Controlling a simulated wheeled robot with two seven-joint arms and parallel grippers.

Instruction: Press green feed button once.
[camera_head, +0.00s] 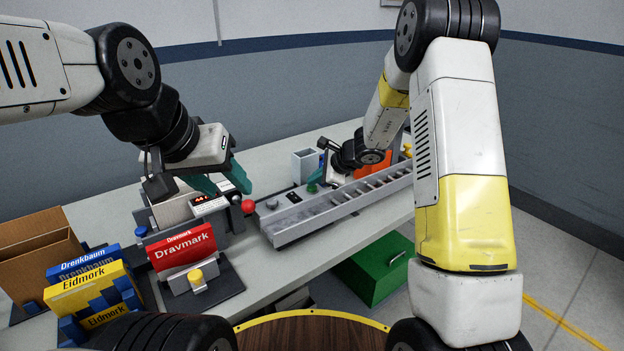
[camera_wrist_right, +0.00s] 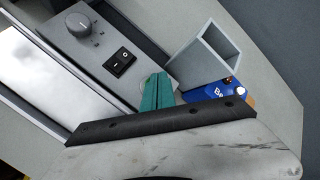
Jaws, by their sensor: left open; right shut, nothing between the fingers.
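My left gripper (camera_head: 222,180) is open and empty, above a small device with a red display.
A red ball-shaped knob (camera_head: 248,206) is close to my left gripper. A grey square tube (camera_head: 305,165) stands behind the panel. Red, yellow and blue boxes and a cardboard box (camera_head: 40,250) are at the left. A green crate (camera_head: 380,270) is below the table.

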